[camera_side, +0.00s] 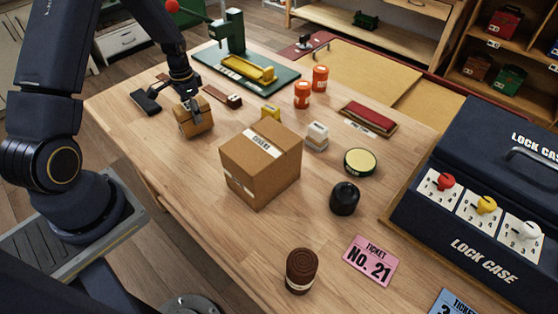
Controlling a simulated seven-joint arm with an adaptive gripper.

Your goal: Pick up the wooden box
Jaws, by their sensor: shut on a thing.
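The wooden box (196,124) is small and brown with darker edges. It is near the left edge of the wooden table, left of the cardboard box. My gripper (191,107) comes down on it from above and is shut on it. The fingers cover part of the box's top. I cannot tell whether the box touches the table or is slightly off it.
A cardboard box (261,165) stands to the right on the table (205,218). A black object (146,101) and a small dark-ended block (233,101) lie nearby. A green stand (237,66) is behind. Orange jars (303,95) and a lock case (484,185) are farther right.

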